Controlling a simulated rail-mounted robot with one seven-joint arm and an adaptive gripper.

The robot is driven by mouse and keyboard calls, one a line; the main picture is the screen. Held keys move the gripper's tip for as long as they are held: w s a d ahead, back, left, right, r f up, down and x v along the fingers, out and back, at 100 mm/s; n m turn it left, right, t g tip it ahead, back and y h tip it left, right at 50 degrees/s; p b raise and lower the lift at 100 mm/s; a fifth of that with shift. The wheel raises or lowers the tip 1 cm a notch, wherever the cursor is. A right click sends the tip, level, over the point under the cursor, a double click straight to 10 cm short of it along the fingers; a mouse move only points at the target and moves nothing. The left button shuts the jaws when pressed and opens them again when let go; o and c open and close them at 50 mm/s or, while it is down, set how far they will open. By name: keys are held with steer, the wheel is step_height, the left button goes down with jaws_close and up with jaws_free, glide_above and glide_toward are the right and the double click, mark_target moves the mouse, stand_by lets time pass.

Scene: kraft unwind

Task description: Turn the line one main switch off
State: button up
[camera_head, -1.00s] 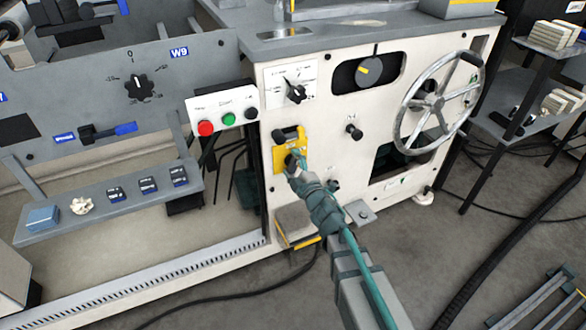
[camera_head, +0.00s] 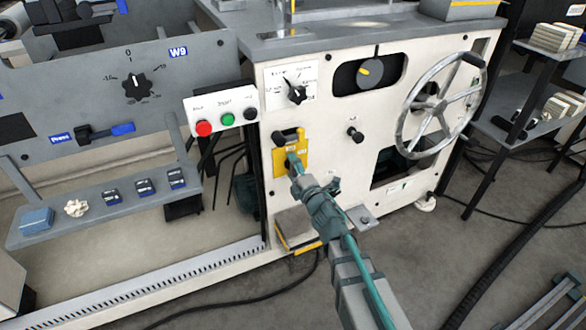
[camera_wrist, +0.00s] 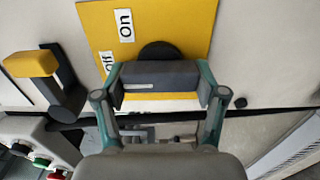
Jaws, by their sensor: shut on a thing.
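The main switch is a dark rotary handle (camera_wrist: 160,76) on a yellow plate (camera_head: 279,164) on the cream machine front. In the wrist view the yellow plate (camera_wrist: 180,22) carries an "On" label (camera_wrist: 125,25) and a partly hidden "Off" label (camera_wrist: 107,62). My gripper (camera_head: 292,160) is at the plate and hides the handle in the head view. In the wrist view my gripper (camera_wrist: 161,88) has one finger at each end of the handle, shut on it. The handle lies roughly level across that picture, nearer the "Off" label than the "On" label.
A black and yellow latch (camera_wrist: 45,78) sits beside the plate. A handwheel (camera_head: 437,106) and a black knob (camera_head: 354,133) are to the right. A ledge (camera_head: 100,212) holds small items at left.

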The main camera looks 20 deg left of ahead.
steer(key=o, duration=1.1)
steer(key=shift+o, duration=0.2)
steer(key=v, duration=0.7)
steer(key=shift+s+d, duration=0.15)
steer(key=shift+s, duration=0.05)
